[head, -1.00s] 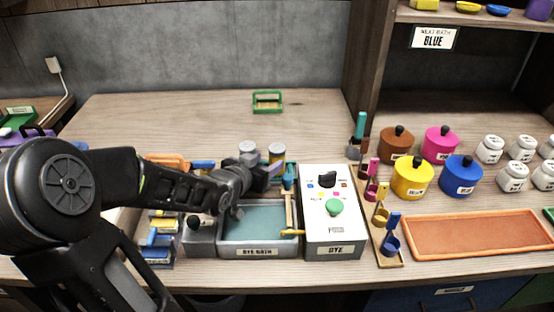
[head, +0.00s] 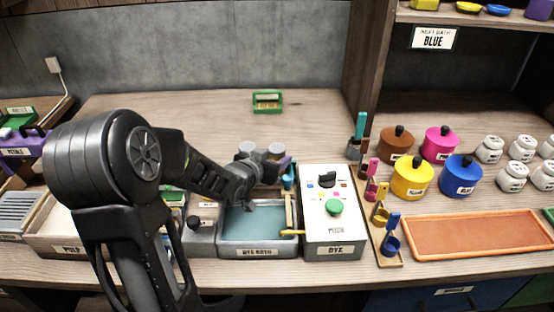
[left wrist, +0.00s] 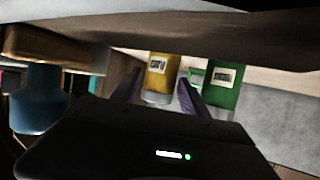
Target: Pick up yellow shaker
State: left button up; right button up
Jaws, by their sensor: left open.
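The yellow shaker (left wrist: 158,75) shows a white label in the left wrist view, between the two purple-grey fingers of my left gripper (left wrist: 160,95). How deep it sits between them I cannot tell. A green shaker (left wrist: 222,88) stands beside it, outside the fingers. In the head view the grey lid of the yellow shaker (head: 276,148) shows behind the gripper, and its body is mostly hidden. My left gripper (head: 276,166) is open, behind the dye bath, at the shakers. My right gripper is not in view.
A grey dye bath (head: 257,238) lies in front of the shakers. A white dye box (head: 335,240) stands right of it. A green frame (head: 267,102) stands behind. Lidded pots, white jars and an orange tray (head: 480,237) are at the right.

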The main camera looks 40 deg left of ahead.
pick_arm(q)
jog(key=shift+c, duration=0.5)
grip_shut()
jog(key=shift+r, duration=0.1)
notch_tip(320, 180, up, 10)
jog(key=shift+f+p, duration=0.1)
jog(key=shift+p, duration=0.4)
dwell(0.5)
